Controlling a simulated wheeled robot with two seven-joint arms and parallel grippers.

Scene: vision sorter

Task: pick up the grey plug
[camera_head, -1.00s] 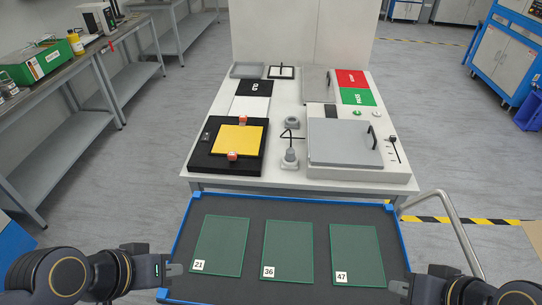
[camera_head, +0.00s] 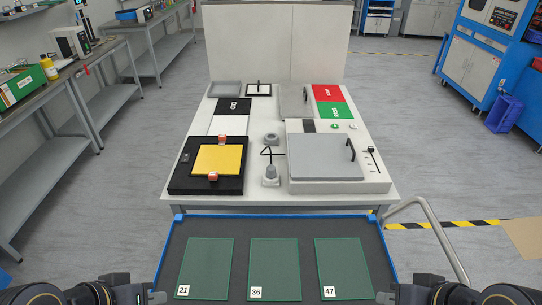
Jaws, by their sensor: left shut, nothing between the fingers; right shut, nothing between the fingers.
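The grey plug (camera_head: 271,176) stands on the white table, right of the black fixture with the yellow plate. A black cable loops up from it toward a round grey socket-like part (camera_head: 271,139) behind it. My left gripper (camera_head: 158,297) is at the bottom left, beside the tray's left edge, shut and empty. My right gripper (camera_head: 384,297) is at the bottom right, beside the tray's right edge, shut and empty. Both are far from the plug.
A dark tray with a blue rim (camera_head: 167,248) holds glass plates 21, 36 and 47 in front of the white table (camera_head: 270,199). The black fixture (camera_head: 178,178) and a grey lidded box (camera_head: 325,157) flank the plug. A metal handrail (camera_head: 441,235) stands at the right.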

